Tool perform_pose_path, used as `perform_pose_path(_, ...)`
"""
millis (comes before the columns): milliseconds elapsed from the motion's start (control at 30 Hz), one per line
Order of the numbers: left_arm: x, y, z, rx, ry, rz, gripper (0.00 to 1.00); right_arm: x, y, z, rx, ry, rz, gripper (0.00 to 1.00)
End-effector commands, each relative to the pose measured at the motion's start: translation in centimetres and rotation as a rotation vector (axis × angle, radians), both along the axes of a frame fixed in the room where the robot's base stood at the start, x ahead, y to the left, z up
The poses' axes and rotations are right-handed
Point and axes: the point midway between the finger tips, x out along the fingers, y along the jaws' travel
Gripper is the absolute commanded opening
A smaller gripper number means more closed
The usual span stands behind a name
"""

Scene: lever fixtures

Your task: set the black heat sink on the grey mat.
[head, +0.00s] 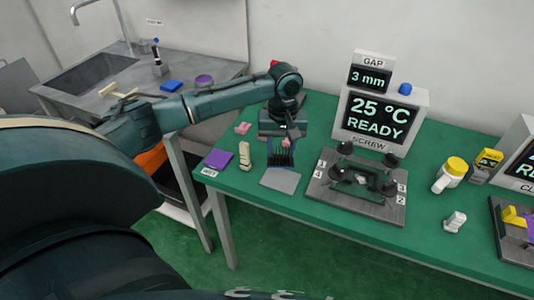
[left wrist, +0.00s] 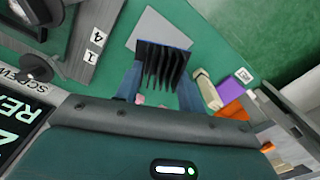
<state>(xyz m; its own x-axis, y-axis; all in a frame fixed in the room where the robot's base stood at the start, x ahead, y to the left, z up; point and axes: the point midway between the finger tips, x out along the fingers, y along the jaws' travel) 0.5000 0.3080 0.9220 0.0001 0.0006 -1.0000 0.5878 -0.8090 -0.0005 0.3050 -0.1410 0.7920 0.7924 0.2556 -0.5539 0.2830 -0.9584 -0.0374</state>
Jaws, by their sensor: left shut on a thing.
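The black heat sink (head: 281,157) is a finned block. My left gripper (head: 281,148) is shut on it, and it hangs fins-visible between the fingers at the back edge of the grey mat. In the left wrist view the heat sink (left wrist: 162,64) sits between the two fingers of the left gripper (left wrist: 160,82) and covers part of the mat. The grey mat (head: 281,180) lies flat on the green table; it also shows in the left wrist view (left wrist: 150,27). I cannot tell whether the heat sink touches the mat. My right gripper is not in view.
A screw fixture (head: 357,187) with black knobs stands just right of the mat, before a display (head: 380,118). A beige block (head: 245,155) and a purple pad (head: 217,159) lie to the left. Pink pieces (head: 242,128) lie behind. The table's front edge is close.

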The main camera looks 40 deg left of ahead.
Motion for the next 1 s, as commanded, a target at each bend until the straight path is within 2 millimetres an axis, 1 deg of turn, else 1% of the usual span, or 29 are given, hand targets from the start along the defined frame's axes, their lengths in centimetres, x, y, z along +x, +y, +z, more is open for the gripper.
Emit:
perform_pose_path(33, 0.0, 0.0, -1.1, -0.001, 0.003, 0.0, 0.16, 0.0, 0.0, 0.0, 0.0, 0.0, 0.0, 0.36)
perform_pose_path(100, 0.0, 0.0, -2.2, 0.0, 0.002, 0.0, 0.16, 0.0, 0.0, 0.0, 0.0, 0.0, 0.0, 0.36)
perform_pose_path(367, 0.0, 0.0, -4.4, 0.0, 0.001, 0.0, 0.16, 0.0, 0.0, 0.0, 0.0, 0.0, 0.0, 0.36)
perform_pose_path(533, 0.0, 0.0, -6.8, 0.001, 0.001, 0.0, 0.16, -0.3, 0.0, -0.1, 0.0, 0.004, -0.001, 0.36)
perform_pose_path(600, 0.0, 0.0, -7.1, 0.001, -0.001, -0.001, 0.16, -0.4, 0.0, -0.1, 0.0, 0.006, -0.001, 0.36)
perform_pose_path(900, 0.0, 0.0, -7.3, -0.001, -0.001, -0.001, 0.16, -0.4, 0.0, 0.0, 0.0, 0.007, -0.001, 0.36)
perform_pose_path(933, 0.0, 0.0, -7.4, -0.001, -0.001, -0.001, 0.4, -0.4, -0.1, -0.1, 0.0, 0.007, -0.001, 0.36)
perform_pose_path(1000, 0.0, 0.0, -7.4, -0.001, -0.001, -0.001, 0.46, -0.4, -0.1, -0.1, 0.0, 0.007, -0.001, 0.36)
